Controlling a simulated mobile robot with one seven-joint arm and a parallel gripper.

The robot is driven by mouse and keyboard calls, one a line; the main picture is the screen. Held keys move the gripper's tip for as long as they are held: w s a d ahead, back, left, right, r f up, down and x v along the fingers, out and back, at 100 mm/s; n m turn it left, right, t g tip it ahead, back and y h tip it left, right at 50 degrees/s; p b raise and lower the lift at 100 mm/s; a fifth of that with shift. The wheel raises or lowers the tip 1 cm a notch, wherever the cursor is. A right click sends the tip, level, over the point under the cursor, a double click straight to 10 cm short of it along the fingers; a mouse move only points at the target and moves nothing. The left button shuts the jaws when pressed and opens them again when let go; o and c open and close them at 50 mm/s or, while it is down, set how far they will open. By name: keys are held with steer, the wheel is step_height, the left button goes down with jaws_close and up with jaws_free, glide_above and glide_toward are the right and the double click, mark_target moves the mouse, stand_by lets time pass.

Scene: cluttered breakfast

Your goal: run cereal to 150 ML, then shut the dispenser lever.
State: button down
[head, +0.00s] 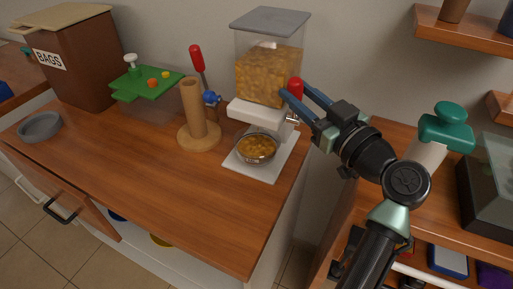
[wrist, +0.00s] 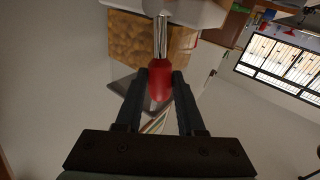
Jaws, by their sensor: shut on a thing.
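The cereal dispenser has a clear hopper (head: 268,75) with a grey lid, part full of golden cereal, above a white base (head: 252,113). Its lever ends in a red knob (head: 296,85) on a chrome rod (wrist: 160,36). My gripper (head: 291,92) is shut on the red knob at the dispenser's right side. In the wrist view the knob (wrist: 160,80) sits between the two dark fingers. A round bowl (head: 257,158) below the spout holds cereal. It stands on a white board (head: 277,163). I cannot read any volume mark on the bowl.
A wooden post on a round base (head: 199,136) stands left of the dispenser. Further left are a green-lidded box (head: 147,85), a brown BAGS bin (head: 75,65) and a grey dish (head: 40,126). The counter's front (head: 170,190) is clear. Shelving stands at right.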

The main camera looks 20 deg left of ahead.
steer(key=shift+w+d+f, duration=0.2)
steer(key=shift+w+d, duration=0.05)
steer(key=shift+d, duration=0.1)
steer(key=shift+w+r+b, duration=0.25)
steer(key=shift+w+b, duration=0.1)
steer(key=shift+b, duration=0.15)
steer(key=shift+w+d+b, duration=0.1)
steer(key=shift+w+b, duration=0.05)
steer(key=shift+b, duration=0.15)
steer(key=shift+w+r+b, duration=0.1)
steer(key=shift+w+b, duration=0.05)
steer(key=shift+b, duration=0.15)
steer(key=shift+w+r, duration=0.1)
steer(key=shift+r, duration=0.15)
steer(key=c, duration=0.6)
jaws_free()
steer(key=shift+w+f, duration=0.1)
steer(key=shift+w, duration=0.05)
steer(key=shift+o, duration=0.2)
steer(key=shift+a, duration=0.2)
